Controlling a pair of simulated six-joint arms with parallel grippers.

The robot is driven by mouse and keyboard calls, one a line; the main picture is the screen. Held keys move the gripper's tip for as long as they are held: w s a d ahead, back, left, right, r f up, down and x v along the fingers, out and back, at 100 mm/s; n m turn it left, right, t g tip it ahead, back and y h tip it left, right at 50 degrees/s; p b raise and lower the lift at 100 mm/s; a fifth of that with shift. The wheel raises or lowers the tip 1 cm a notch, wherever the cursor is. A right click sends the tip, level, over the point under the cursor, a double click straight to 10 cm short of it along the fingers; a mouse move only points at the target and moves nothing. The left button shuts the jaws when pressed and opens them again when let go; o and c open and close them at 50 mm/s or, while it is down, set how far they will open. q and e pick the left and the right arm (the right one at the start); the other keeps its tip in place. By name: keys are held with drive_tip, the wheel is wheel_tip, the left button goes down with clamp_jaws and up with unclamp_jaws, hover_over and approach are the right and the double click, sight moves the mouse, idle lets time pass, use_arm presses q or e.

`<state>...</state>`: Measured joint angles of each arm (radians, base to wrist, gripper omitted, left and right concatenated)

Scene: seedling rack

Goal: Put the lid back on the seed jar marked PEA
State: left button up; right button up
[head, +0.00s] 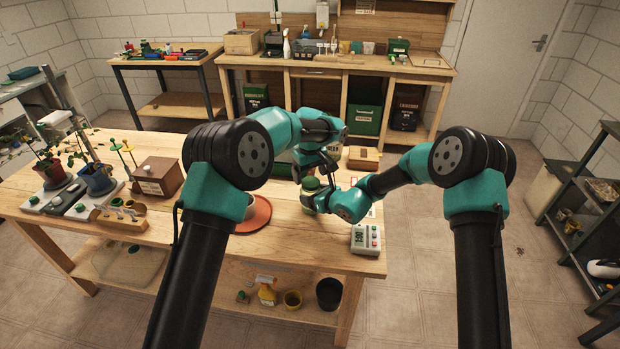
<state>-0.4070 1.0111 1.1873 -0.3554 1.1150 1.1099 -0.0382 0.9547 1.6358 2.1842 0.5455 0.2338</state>
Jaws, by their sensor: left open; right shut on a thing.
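A small jar (307,201) with a green top (311,184) stands on the wooden bench near its front edge, right of the orange saucer. Its marking is too small to read, and I cannot tell whether the green is a lid or the contents. My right gripper (318,196) is at the jar's right side, shut on it; its fingertips are partly hidden by its own wrist. My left gripper (318,168) is open, just above and behind the jar, with its fingers largely hidden by my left arm. I see no separate lid.
An orange saucer (262,215) with a pot lies left of the jar, partly behind my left arm. A timer (365,239) stands at the front right edge. A small wooden box (363,158) is behind. A brown box (158,177) and seedling pots (97,180) fill the left.

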use_arm(q)
drive_tip(key=shift+r, duration=1.2)
drive_tip(key=shift+r, duration=0.1)
drive_tip(key=shift+c, duration=0.4)
drive_tip(key=r+n, duration=0.1)
drive_tip(key=n, duration=0.1)
drive_tip(key=r+n, duration=0.1)
drive_tip(key=n, duration=0.1)
drive_tip(key=r+n, duration=0.1)
drive_tip(key=shift+s+d+n, duration=0.1)
drive_tip(key=shift+s+n, duration=0.1)
drive_tip(key=shift+n, duration=0.2)
drive_tip(key=shift+f, duration=4)
drive_tip(key=shift+c, duration=0.2)
